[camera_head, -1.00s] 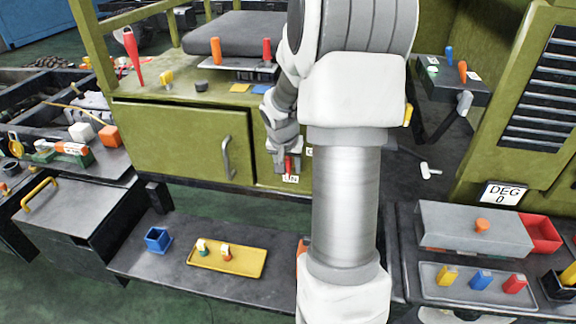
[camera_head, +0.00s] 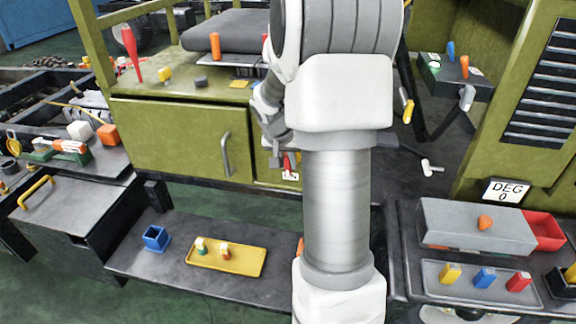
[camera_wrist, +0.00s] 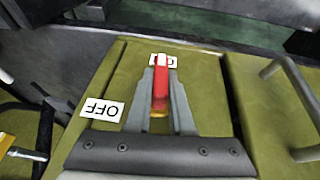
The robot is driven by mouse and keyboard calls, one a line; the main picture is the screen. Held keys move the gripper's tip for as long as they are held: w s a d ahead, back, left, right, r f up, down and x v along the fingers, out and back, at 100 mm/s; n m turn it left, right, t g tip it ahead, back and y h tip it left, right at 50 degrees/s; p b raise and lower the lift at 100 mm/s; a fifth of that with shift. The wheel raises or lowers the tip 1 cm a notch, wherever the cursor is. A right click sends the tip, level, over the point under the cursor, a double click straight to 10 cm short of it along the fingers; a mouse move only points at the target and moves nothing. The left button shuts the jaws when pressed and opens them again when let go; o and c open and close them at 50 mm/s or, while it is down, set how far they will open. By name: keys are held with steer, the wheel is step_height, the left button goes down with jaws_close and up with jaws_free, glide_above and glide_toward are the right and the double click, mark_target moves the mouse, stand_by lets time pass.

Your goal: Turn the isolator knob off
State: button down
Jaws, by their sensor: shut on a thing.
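The isolator knob is a red bar handle (camera_wrist: 160,82) on the green panel; it also shows small in the head view (camera_head: 287,163). In the wrist view it points up the picture, toward a white label (camera_wrist: 170,61) that it partly hides. A white OFF label (camera_wrist: 102,109) lies to the left of the knob. My gripper (camera_wrist: 160,90) is shut on the red knob, one grey finger on each side. In the head view my gripper (camera_head: 280,160) is partly hidden by my arm.
A door handle (camera_wrist: 290,108) stands out to the right of the knob in the wrist view; it is on the green cabinet door in the head view (camera_head: 226,155). A low shelf with a yellow tray (camera_head: 250,263) and a blue bin (camera_head: 156,238) lies below.

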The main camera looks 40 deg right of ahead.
steer(key=g+h+b, duration=0.2)
steer(key=b, duration=0.1)
steer(key=shift+w+a+f+n, duration=0.15)
steer(key=shift+w+f+n, duration=0.05)
steer(key=shift+f+n, duration=0.1)
steer(key=n+g+h+b, duration=0.1)
steer(key=g+h+b, duration=0.1)
steer(key=g+h, duration=0.1)
steer(key=shift+r, duration=0.15)
steer(key=n+g+h, duration=0.1)
steer(key=g+h, duration=0.2)
steer(key=shift+h, duration=0.4)
steer(key=shift+n+g+h, duration=0.8)
steer(key=shift+g+h, duration=0.3)
steer(key=shift+h, duration=0.4)
steer(key=c, duration=0.8)
jaws_free()
